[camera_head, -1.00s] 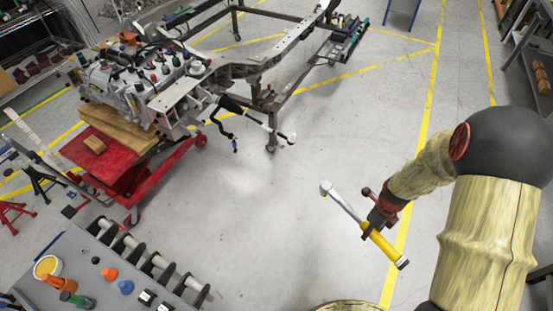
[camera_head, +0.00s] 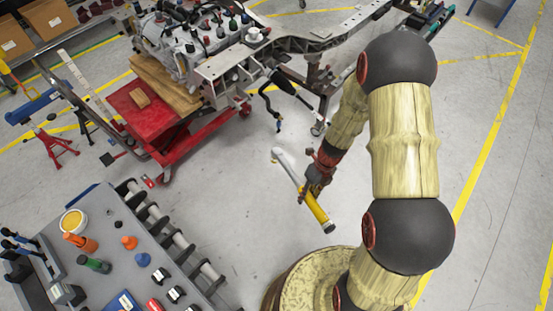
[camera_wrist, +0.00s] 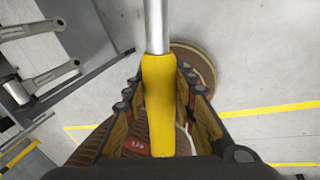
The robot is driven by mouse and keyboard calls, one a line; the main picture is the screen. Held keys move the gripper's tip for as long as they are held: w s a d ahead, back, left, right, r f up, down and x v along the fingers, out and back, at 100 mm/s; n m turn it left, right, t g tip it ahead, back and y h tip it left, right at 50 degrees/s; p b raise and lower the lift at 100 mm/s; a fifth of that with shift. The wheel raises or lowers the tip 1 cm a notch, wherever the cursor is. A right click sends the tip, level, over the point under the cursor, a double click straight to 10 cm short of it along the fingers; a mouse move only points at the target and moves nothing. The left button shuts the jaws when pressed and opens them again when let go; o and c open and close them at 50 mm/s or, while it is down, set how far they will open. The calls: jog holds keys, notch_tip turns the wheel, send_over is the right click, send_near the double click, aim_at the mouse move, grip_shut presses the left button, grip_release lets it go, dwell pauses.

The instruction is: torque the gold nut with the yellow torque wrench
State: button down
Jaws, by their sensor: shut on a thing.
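The yellow torque wrench (camera_head: 317,212) is in my gripper (camera_head: 314,186), held in the air over open floor. My gripper is shut around its yellow handle. Its silver shaft and head (camera_head: 280,157) point up and left toward the chassis fixture in the head view. In the wrist view the yellow handle (camera_wrist: 158,110) lies between the fingers, and the silver shaft (camera_wrist: 156,28) runs out of the top edge. The wrench head is apart from everything else. I cannot pick out the gold nut in either view.
A grey tool cart (camera_head: 125,250) with bottles and a rail of rollers is at lower left. Clear floor lies between them and to the right.

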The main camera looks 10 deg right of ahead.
jog(key=w+a+f+m+t+y+b, duration=0.2)
jog(key=w+a+f+m+y, duration=0.15)
jog(key=w+a, duration=0.25)
jog(key=w+a+f+m+t+y+b, duration=0.25)
jog(key=w+a+m+y, duration=0.2)
jog(key=w+a, duration=0.25)
jog(key=w+d+f+m+t+b, duration=0.1)
jog(key=w+d+f+m+t, duration=0.2)
jog(key=w+t, duration=0.3)
jog(key=w+d+f+m+t+b, duration=0.2)
jog(key=w+d+f+m+t, duration=0.2)
jog(key=w, duration=0.5)
jog(key=shift+d+f+m+t+h, duration=0.3)
jog(key=shift+m+t, duration=0.3)
jog(key=shift+t, duration=0.25)
jog(key=shift+s, duration=0.1)
